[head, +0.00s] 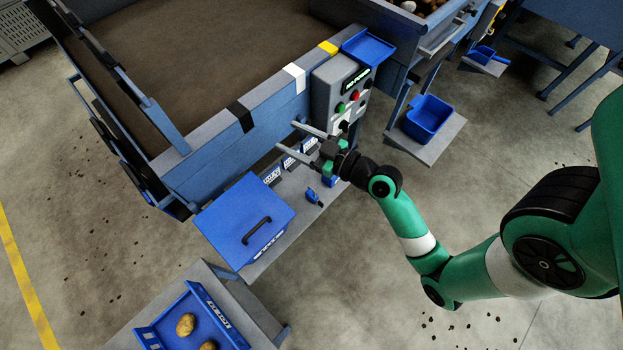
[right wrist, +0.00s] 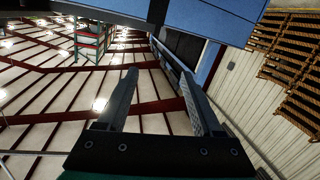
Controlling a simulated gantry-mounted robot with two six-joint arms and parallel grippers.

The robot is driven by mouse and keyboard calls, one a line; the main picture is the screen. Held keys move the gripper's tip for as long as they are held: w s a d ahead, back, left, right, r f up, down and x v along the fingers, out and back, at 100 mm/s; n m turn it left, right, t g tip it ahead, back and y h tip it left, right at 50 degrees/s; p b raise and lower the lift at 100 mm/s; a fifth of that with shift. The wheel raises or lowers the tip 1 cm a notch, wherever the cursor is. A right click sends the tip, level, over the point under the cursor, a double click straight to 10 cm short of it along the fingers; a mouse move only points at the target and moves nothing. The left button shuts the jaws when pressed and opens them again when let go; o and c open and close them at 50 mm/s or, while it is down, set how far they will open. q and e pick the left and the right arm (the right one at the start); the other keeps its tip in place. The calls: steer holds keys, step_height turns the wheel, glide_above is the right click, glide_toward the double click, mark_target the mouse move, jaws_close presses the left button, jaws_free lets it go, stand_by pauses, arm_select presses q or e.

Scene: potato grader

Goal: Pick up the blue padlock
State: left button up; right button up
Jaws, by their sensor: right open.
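A small blue padlock (head: 313,195) lies on the grey shelf (head: 290,217) below the machine's side, to the right of a blue lidded box. My right gripper (head: 287,135) is open and empty, its two fingers pointing left towards the blue machine wall, above and apart from the padlock. In the right wrist view the open fingers (right wrist: 160,76) show with nothing between them, and the padlock is not seen there. My left gripper is not in view.
The blue box (head: 243,217) with a black handle stands on the shelf's left part. A control panel (head: 343,93) with buttons is close behind my right gripper. A blue tray (head: 158,328) with potatoes is at the lower left, and a blue bin (head: 428,116) stands to the right.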

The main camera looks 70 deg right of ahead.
steer(key=s+f+m+g+h+b, duration=0.1)
steer(key=s+f+b, duration=0.3)
steer(key=f, duration=0.7)
steer(key=s+f+m+g+b, duration=0.1)
steer(key=s+f+b, duration=0.3)
steer(key=f, duration=0.6)
steer(key=m+g+b, duration=0.2)
steer(key=b, duration=0.1)
glide_toward(322, 204)
steer(key=x, duration=0.3)
steer(key=shift+h, duration=0.4)
steer(key=p+x, duration=0.1)
steer(key=x, duration=0.5)
steer(key=shift+w+f, duration=0.1)
steer(key=shift+w, duration=0.05)
steer(key=shift+w+d+f+p, duration=0.1)
steer(key=shift+w+p, duration=0.15)
steer(key=shift+p, duration=0.1)
steer(key=x, duration=0.4)
steer(key=shift+w, duration=0.4)
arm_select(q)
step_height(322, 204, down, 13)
arm_select(e)
steer(key=shift+s+f, duration=0.1)
steer(key=shift+s, duration=0.05)
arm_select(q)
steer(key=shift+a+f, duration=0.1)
arm_select(e)
jaws_close()
